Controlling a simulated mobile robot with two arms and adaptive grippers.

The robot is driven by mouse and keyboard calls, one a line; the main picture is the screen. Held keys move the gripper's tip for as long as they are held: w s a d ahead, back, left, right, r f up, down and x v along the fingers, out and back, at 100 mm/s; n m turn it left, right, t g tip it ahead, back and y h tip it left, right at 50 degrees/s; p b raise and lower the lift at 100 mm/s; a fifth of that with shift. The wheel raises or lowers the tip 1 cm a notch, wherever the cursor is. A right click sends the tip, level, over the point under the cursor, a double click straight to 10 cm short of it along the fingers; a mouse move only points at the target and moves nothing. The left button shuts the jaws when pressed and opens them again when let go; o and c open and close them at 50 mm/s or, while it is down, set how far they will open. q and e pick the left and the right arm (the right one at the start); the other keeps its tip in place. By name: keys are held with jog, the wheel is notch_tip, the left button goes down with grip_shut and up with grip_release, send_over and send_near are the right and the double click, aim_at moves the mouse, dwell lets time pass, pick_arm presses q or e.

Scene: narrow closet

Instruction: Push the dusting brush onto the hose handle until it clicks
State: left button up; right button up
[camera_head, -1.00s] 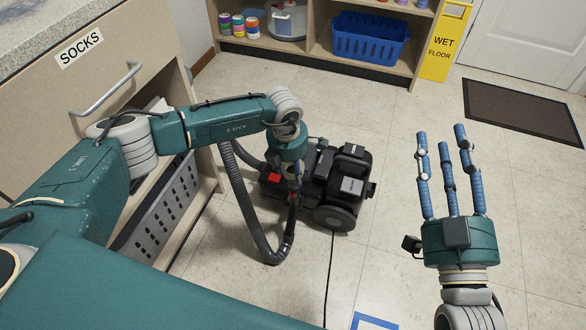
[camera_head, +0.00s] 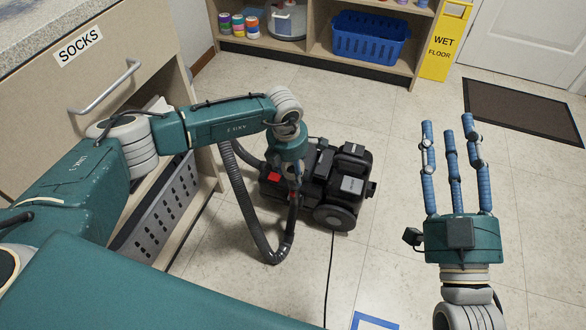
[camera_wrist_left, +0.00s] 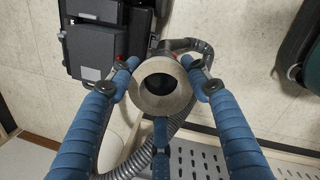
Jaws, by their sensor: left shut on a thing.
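My left gripper (camera_head: 294,192) is shut on the hose handle (camera_wrist_left: 160,84), in front of the vacuum cleaner. In the left wrist view the handle shows end-on as a round tan-grey rim around a dark hole, with blue fingers on its sides. The corrugated grey hose (camera_head: 247,210) loops down and back from the gripper to the black vacuum cleaner (camera_head: 340,180). My right gripper (camera_head: 450,125) is open and empty, its blue fingers spread and pointing away over the floor. I cannot make out the dusting brush in these views.
A drawer unit labelled SOCKS (camera_head: 78,47) with a grey basket (camera_head: 155,217) stands on the left. A shelf with a blue basket (camera_head: 362,40) and a yellow wet-floor sign (camera_head: 444,42) are at the back. A dark mat (camera_head: 525,110) lies right. A black cord (camera_head: 330,270) crosses the floor.

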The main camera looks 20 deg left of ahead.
pick_arm(q)
jog(key=o, duration=1.3)
jog(key=shift+f, duration=0.1)
jog(key=shift+c, duration=0.2)
jog(key=shift+r, duration=0.4)
notch_tip(320, 180, up, 11)
jog(key=s, duration=0.1)
jog(key=shift+s+a, duration=0.3)
jog(key=shift+s, duration=0.1)
